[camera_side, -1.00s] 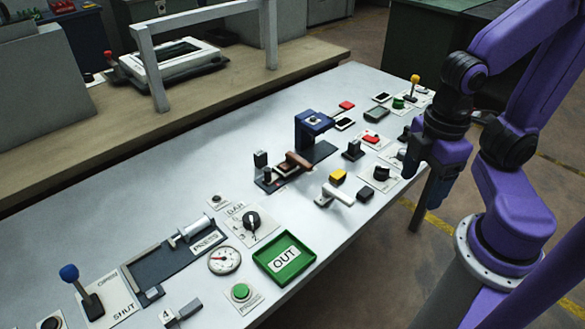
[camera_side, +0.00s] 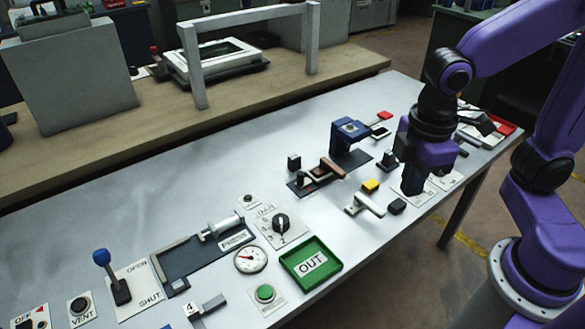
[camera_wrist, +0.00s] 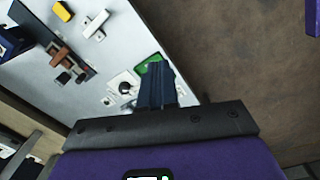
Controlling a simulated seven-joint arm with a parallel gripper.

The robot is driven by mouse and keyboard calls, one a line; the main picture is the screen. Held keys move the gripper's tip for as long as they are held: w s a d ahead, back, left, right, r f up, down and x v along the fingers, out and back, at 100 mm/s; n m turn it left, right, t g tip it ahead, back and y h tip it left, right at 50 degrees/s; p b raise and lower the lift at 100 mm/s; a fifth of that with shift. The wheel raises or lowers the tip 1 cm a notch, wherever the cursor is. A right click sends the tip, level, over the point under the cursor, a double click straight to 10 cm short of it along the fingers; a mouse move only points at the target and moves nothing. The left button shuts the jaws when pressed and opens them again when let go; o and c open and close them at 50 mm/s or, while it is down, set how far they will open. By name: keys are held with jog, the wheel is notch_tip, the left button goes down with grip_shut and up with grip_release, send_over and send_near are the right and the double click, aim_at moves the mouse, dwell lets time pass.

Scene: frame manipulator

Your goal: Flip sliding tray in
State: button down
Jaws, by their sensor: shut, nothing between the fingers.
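My gripper (camera_side: 411,188) is shut and empty, pointing down over the right part of the white bench. Its closed fingers also show in the wrist view (camera_wrist: 153,68). To its left lies a dark slide plate (camera_side: 350,165) with a blue block (camera_side: 350,130) at its far end and a brown handle (camera_side: 332,168) across it; the brown handle also shows in the wrist view (camera_wrist: 68,57). No label names a sliding tray, so I cannot tell surely which part it is. The gripper appears apart from the plate and handle.
Between slide and gripper are a yellow block (camera_side: 371,186), a silver lever (camera_side: 364,205) and a black block (camera_side: 397,206). The green OUT tray (camera_side: 311,263), a gauge (camera_side: 250,259) and the press (camera_side: 205,245) lie nearer left. The bench's rear left surface is clear.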

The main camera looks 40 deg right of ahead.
jog(key=w+a+n+h, duration=0.1)
jog(key=w+a, duration=0.6)
jog(key=w, duration=0.5)
jog(key=w+f+h, duration=0.1)
jog(key=w+f, duration=0.2)
jog(key=w, duration=0.4)
jog(key=w+a+f+n+h, duration=0.1)
jog(key=w+f, duration=0.3)
jog(key=w, duration=0.4)
jog(key=w+f+g+h, duration=0.1)
jog(key=w+f, duration=0.2)
jog(key=w, duration=0.5)
jog(key=shift+w+a+f+n, duration=0.25)
jog(key=shift+a+n, duration=0.05)
jog(key=shift+a, duration=0.1)
jog(key=x, duration=0.9)
jog(key=shift+s, duration=0.1)
jog(key=d, duration=0.1)
jog(key=d+f, duration=0.1)
jog(key=shift+s+d, duration=0.25)
jog(key=shift+d, duration=0.1)
jog(key=shift+s+d, duration=0.15)
jog(key=shift+d, duration=0.6)
